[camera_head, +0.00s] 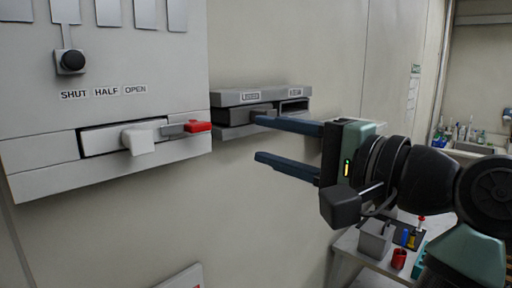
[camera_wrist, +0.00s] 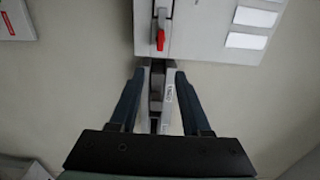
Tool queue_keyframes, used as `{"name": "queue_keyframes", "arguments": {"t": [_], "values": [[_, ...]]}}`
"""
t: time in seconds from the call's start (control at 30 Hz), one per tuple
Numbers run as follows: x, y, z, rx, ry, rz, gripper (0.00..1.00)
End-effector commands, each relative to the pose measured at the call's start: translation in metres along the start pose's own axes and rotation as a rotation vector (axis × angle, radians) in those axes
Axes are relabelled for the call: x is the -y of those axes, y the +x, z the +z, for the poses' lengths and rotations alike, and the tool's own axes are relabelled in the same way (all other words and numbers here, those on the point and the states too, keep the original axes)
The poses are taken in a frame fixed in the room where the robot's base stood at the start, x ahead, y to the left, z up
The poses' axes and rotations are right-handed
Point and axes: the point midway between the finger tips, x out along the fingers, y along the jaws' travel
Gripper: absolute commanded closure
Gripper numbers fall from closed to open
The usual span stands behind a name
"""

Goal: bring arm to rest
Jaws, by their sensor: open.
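My gripper (camera_head: 258,139) is open and empty in the head view, with its two long dark blue fingers one above the other, pointing left. In the head view the upper fingertip overlaps a grey wall unit (camera_head: 246,98) with small labels and a slot; I cannot tell whether they touch. In the wrist view the two fingers stand apart (camera_wrist: 160,82), with the grey wall unit (camera_wrist: 157,98) showing between them. My arm reaches in from the right.
A wall panel (camera_head: 40,180) labelled SHUT, HALF, OPEN carries a white handle (camera_head: 139,142) and a red-tipped lever (camera_head: 198,127), left of my fingers. A bench (camera_head: 352,245) with a grey box (camera_head: 375,240) and a red cup (camera_head: 399,258) stands low right. A sink (camera_head: 474,149) is behind.

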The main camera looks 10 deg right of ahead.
Motion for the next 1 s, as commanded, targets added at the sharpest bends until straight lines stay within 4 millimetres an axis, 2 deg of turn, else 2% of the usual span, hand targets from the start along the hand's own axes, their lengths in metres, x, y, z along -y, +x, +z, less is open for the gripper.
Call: {"name": "queue_keyframes", "arguments": {"t": [0.37, 0.47, 0.57, 0.6, 0.67, 0.8, 0.9, 1.0], "values": [[-0.001, 0.0, 0.0, -0.005, -0.006, 0.0, 0.53], [-0.009, 0.009, -0.002, -0.092, -0.12, -0.006, 0.53], [-0.015, 0.02, -0.002, -0.257, -0.363, -0.02, 0.53], [-0.015, 0.022, 0.001, -0.337, -0.492, -0.027, 0.53], [-0.01, 0.022, 0.011, -0.458, -0.703, -0.042, 0.53], [0.011, 0.004, 0.056, -0.73, -1.176, -0.086, 0.53], [0.027, -0.018, 0.095, -0.901, -1.435, -0.12, 0.53], [0.039, -0.037, 0.126, -1.027, -1.601, -0.145, 0.53]]}}
